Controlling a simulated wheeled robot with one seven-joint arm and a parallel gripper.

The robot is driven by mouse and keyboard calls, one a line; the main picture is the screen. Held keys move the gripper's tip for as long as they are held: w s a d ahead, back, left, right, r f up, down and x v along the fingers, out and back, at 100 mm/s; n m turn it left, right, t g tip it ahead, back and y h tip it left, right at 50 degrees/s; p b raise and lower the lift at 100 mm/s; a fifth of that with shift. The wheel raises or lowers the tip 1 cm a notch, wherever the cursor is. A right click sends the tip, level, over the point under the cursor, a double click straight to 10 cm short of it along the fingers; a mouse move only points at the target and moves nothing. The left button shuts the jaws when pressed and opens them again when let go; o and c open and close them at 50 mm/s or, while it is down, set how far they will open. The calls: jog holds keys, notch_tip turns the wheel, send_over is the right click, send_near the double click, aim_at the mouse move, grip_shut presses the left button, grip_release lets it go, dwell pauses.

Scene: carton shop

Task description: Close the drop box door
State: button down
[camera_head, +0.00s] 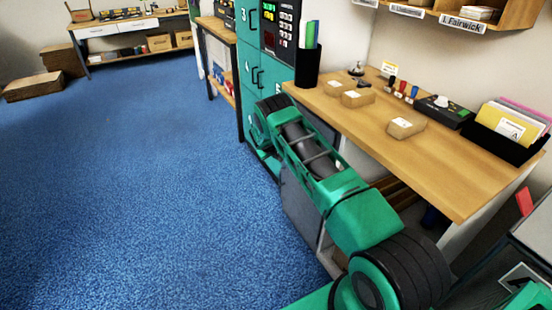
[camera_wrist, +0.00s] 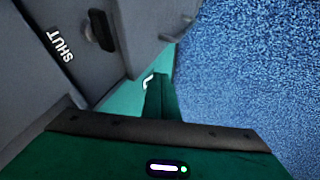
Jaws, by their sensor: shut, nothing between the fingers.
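In the wrist view a dark grey panel with white SHUT lettering (camera_wrist: 60,46) fills the upper left. It carries a black knob or latch (camera_wrist: 101,30). A lighter grey panel (camera_wrist: 150,30) stands to its right, with small fittings on its outer edge. I cannot tell surely which panel is the drop box door or how far it stands open. My gripper (camera_wrist: 160,82) is shut and empty, below the lighter panel; contact is unclear. In the head view part of a grey box (camera_head: 297,205) shows beside the desk, mostly behind my arm; the fingers are hidden there.
Teal lockers (camera_head: 258,75) stand past the desk (camera_head: 455,165), which holds small parcels, stamps and a file holder. A shelf bench (camera_head: 224,32) is beyond the lockers. Blue carpet (camera_head: 130,180) is free on the left, with flat cartons (camera_head: 33,87) far off.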

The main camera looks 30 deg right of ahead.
jog(key=shift+a, duration=0.1)
jog(key=s+a+r, duration=0.4)
jog(key=a+r, duration=0.4)
jog(key=shift+a, duration=0.15)
dwell(0.4)
